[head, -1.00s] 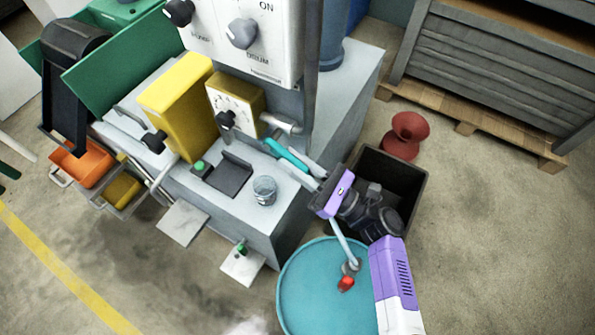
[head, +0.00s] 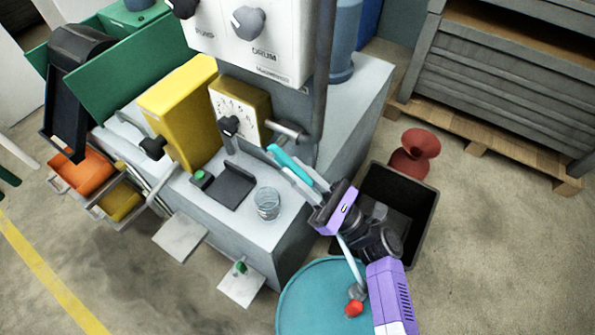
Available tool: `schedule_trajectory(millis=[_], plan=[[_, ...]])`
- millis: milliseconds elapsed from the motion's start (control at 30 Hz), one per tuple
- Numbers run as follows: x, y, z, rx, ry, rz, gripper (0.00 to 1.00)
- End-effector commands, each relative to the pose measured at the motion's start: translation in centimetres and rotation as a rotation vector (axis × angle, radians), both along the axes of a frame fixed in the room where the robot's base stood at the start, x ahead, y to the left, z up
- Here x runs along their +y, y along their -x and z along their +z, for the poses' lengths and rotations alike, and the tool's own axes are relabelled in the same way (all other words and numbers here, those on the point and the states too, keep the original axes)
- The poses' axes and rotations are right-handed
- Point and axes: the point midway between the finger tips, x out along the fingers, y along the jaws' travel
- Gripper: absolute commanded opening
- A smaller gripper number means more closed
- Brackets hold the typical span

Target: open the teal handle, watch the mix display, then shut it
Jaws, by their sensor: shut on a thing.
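The teal handle (head: 283,157) is a short bar below the grey pipe on the right side of the machine. My gripper (head: 299,178) reaches it from the lower right, its two pale fingers shut on the handle's lower right end. The fingers partly hide that end. A yellow box with a white dial face (head: 238,112) and a black knob stands left of the handle. Its marks are too small to read, and I see no display that I can read as the mix display.
A clear cup (head: 267,203) and a dark tray (head: 225,185) sit on the machine's grey top. A black bin (head: 425,205) and a teal drum (head: 295,300) stand close by my arm. A red spool-shaped thing (head: 415,150) lies near the pallet. Open floor lies at the right.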

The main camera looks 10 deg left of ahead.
Motion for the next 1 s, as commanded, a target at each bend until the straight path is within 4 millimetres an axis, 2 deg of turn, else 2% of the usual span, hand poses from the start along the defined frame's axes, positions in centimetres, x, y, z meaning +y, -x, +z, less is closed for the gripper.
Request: schedule_trajectory(millis=[33, 133, 533, 1000], plan=[[-0.1, 0.0, -0.1, 0.001, 0.000, -0.002, 0.20], [-0.1, 0.0, -0.1, 0.001, 0.000, -0.002, 0.38], [-0.5, 0.2, -0.4, 0.002, -0.001, -0.001, 0.38], [-5.8, 2.1, -3.8, 0.001, 0.000, -0.002, 0.38]])
